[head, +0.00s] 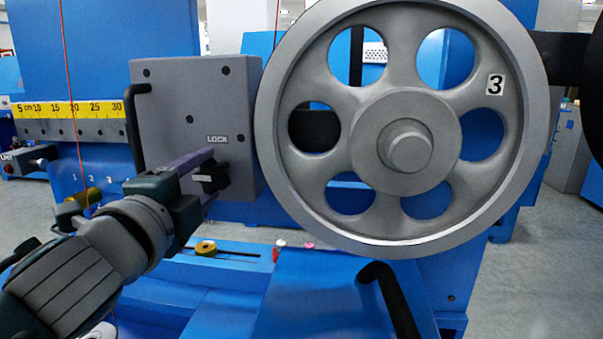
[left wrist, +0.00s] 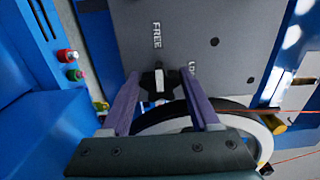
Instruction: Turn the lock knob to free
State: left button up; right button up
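The lock knob (head: 213,178) is a small black lobed knob on the front of a grey box (head: 165,85), under the printed word LOCK. It also shows in the left wrist view (left wrist: 157,84), with a pale bar across its middle. There the word FREE (left wrist: 156,35) stands beyond it, and a second word at its right is partly hidden. My left gripper (head: 208,170) is at the knob. In the left wrist view its two purple fingers (left wrist: 159,88) are apart, one on each side of the knob, with gaps visible. My right gripper is not in view.
A large grey spoked wheel (head: 470,200) marked 3 stands close at the right of the box. A black handle (head: 137,125) sticks out at the box's left edge. A yellow ruler (head: 60,110) and a thin red cord (head: 68,60) are at the left.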

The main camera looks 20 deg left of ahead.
pick_arm(q)
jog(key=o, duration=0.5)
jog(key=shift+c, duration=0.2)
jog(key=v, duration=1)
jog(key=shift+b, duration=0.3)
jog(key=shift+d, duration=0.1)
